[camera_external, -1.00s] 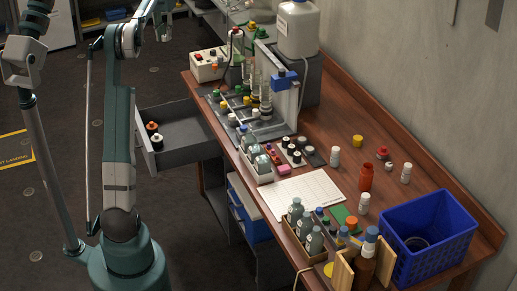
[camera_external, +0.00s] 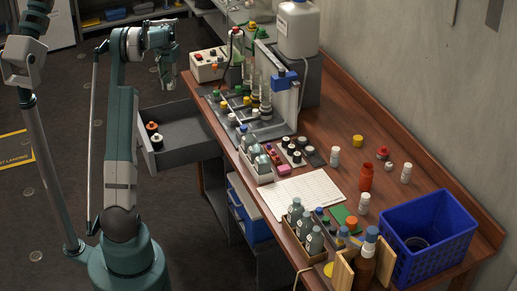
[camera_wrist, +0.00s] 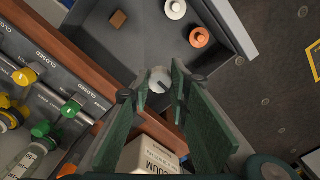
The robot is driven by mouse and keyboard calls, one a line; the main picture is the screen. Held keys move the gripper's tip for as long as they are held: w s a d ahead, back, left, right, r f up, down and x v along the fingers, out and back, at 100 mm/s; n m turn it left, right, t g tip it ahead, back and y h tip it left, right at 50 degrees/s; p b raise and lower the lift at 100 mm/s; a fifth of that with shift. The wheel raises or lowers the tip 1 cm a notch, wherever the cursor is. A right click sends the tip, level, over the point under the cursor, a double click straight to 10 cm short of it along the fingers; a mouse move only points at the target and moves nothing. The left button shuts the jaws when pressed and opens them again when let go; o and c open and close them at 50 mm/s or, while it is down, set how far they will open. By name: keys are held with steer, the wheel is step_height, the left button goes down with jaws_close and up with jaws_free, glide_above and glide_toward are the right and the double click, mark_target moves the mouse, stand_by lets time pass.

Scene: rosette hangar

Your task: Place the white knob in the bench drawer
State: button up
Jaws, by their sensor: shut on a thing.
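My gripper (camera_wrist: 161,84) is shut on a pale grey-white knob (camera_wrist: 159,79), seen between its green fingertips in the wrist view. In the external view my gripper (camera_external: 169,80) hangs above and behind the open drawer, and the knob cannot be made out there. The bench drawer (camera_external: 190,130) is pulled out from the bench's left side. In the wrist view the drawer (camera_wrist: 150,45) lies below and beyond the fingertips. Inside it are a white knob (camera_wrist: 175,9), an orange knob (camera_wrist: 199,37) and a small brown block (camera_wrist: 118,19).
The wooden bench top (camera_external: 325,120) carries a rack with valves and cylinders, several bottles and caps, a paper sheet (camera_external: 300,192) and a blue crate (camera_external: 430,235). A white switch box (camera_external: 209,65) stands at the bench's far left corner, near my gripper. Floor left of the drawer is clear.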

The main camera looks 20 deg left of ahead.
step_height(320, 180, down, 18)
steer(key=shift+f, duration=0.15)
steer(key=b, duration=0.1)
glide_above(175, 135)
steer(key=shift+s+d+f, duration=0.1)
steer(key=shift+d+f, duration=0.05)
steer(key=shift+f, duration=2.9)
steer(key=shift+f, duration=0.1)
steer(key=shift+f+b, duration=0.4)
steer(key=shift+f, duration=1.35)
steer(key=shift+f, duration=0.15)
